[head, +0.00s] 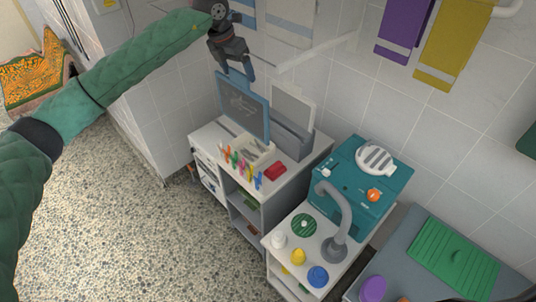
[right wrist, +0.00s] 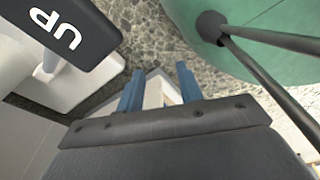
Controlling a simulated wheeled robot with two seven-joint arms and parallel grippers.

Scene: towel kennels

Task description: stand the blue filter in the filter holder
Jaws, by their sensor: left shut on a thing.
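The blue filter (head: 243,108) is a flat panel with a blue frame and a dark grey face. My left gripper (head: 236,74) is shut on its top edge and holds it upright above the white cabinet. The grey filter holder (head: 293,141) stands at the back of the cabinet top, just right of the blue filter. A white-framed filter (head: 292,106) stands upright in it. I cannot tell whether the blue filter touches the holder. My right gripper (right wrist: 160,88) shows in the right wrist view with its blue fingers apart; it is not in the head view.
The white cabinet (head: 205,132) carries a tray (head: 262,153), several coloured clips (head: 243,168) and a red block (head: 275,171). A teal machine (head: 385,190) and a grey tap (head: 338,240) stand to the right. Speckled floor (head: 150,225) lies open at left.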

